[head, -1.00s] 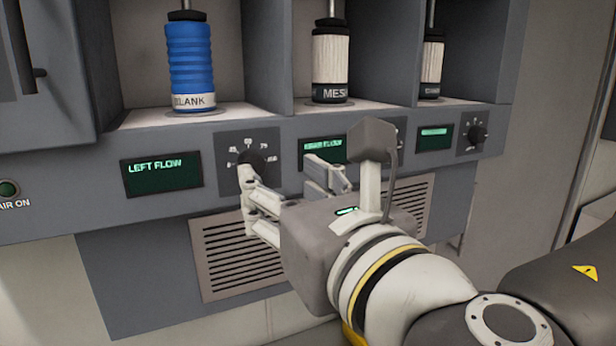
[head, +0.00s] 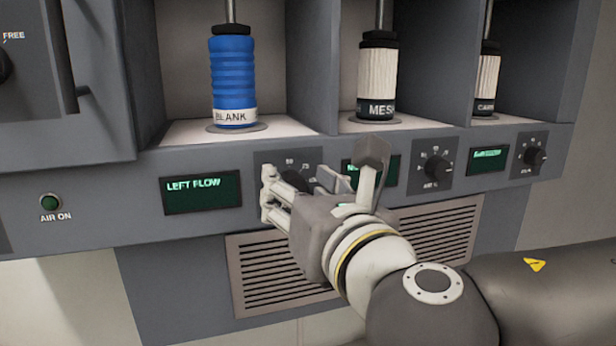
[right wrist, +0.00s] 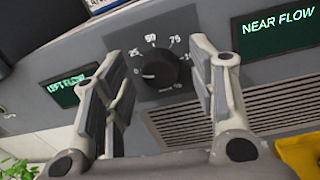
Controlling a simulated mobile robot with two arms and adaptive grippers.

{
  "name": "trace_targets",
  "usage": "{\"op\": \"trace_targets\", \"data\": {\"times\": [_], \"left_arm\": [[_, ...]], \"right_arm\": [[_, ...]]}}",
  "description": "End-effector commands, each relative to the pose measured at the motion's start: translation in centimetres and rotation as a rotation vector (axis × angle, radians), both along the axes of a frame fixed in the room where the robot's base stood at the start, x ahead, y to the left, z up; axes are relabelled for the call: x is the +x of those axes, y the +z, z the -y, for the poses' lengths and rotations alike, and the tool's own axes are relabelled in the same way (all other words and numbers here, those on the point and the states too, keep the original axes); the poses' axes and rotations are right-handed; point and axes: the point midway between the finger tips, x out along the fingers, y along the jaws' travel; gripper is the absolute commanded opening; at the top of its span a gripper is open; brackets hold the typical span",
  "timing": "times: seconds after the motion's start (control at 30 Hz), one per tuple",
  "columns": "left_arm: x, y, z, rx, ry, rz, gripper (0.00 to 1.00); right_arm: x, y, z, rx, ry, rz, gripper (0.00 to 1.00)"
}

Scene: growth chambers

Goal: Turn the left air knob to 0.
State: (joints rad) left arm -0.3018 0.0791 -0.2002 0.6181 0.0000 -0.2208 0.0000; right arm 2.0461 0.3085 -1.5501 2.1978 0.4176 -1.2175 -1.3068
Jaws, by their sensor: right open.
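The left air knob (head: 293,179) is a black dial knob just right of the green LEFT FLOW display (head: 201,193). It is partly hidden by my right gripper in the head view. The right wrist view shows the knob (right wrist: 158,71) clearly, with marks from 0 on the left, over 50 at the top, towards 100 on the right. My right gripper (head: 297,186) is open in front of the dial. In the wrist view its fingers stand on either side of the knob, with gaps to it. My left gripper is out of view.
Further right on the panel are a middle knob (head: 437,168) and a far right knob (head: 535,155). Above stand a blue BLANK cylinder (head: 232,82) and a white MESH cylinder (head: 377,78) in open bays. A vent grille (head: 262,285) lies below.

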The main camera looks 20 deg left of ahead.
Motion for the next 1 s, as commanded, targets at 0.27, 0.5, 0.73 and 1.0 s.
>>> {"op": "trace_targets", "data": {"times": [0.27,0.5,0.73,1.0], "left_arm": [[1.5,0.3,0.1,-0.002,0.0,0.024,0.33],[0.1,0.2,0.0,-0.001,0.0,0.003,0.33],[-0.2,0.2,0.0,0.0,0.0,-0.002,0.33],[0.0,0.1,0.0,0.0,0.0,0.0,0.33]], "right_arm": [[0.5,-0.1,-0.4,-0.001,0.0,0.001,0.52],[0.5,-0.1,-0.4,-0.001,0.0,0.001,0.34],[0.5,-0.1,-0.4,-0.001,0.0,0.001,0.07],[0.5,0.0,-0.4,-0.111,-0.001,0.077,0.07]]}}
